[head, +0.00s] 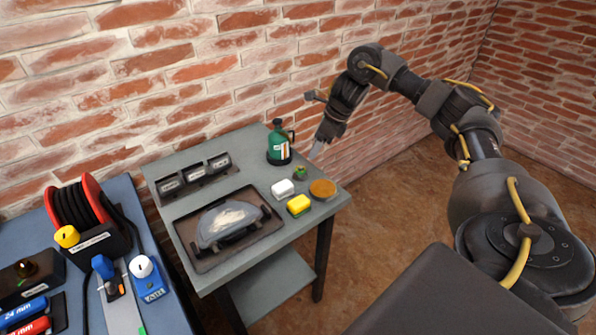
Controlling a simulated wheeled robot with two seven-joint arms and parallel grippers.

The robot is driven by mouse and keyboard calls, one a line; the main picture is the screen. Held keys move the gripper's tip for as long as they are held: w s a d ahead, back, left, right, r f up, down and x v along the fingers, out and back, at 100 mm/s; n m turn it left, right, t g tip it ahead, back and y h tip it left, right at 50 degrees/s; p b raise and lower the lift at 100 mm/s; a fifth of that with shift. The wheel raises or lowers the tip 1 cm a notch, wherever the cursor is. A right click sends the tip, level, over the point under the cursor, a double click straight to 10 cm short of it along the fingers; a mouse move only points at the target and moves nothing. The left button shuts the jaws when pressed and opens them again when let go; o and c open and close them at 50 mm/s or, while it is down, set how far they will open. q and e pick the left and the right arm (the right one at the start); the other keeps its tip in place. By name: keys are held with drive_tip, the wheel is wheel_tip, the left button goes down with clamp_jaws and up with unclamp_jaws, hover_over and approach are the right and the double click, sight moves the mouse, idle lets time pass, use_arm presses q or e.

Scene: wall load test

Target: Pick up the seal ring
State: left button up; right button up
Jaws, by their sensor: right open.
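I cannot make out a seal ring for certain in the head view. A flat, round orange-brown piece (322,189) lies near the right corner of the grey table (255,255); it is too small to tell whether it is a ring. My right gripper (316,151) points down at the table's back right edge, above and apart from the small things there. It is open, and I see nothing held in it. My left gripper is not in view.
A green bottle (278,146), a white block (283,188), a yellow block (299,205) and a small green thing (300,171) stand near the gripper. A dark tray (207,262) holds a pale, rounded part (229,222). A blue bench (172,318) with a cable reel (78,205) stands left. Brick wall behind.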

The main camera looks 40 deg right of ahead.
sight(301, 168)
drive_tip(key=x, duration=0.5)
drive_tip(key=shift+a+f, duration=0.1)
drive_tip(key=shift+f, duration=0.1)
drive_tip(key=x, duration=0.4)
drive_tip(key=shift+w+r, duration=0.15)
drive_tip(key=shift+w, duration=0.1)
drive_tip(key=shift+f, duration=0.25)
drive_tip(key=c, duration=1)
drive_tip(key=shift+c, duration=0.2)
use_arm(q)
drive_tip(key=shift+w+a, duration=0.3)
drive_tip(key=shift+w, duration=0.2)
use_arm(e)
drive_tip(key=shift+w+r, duration=0.1)
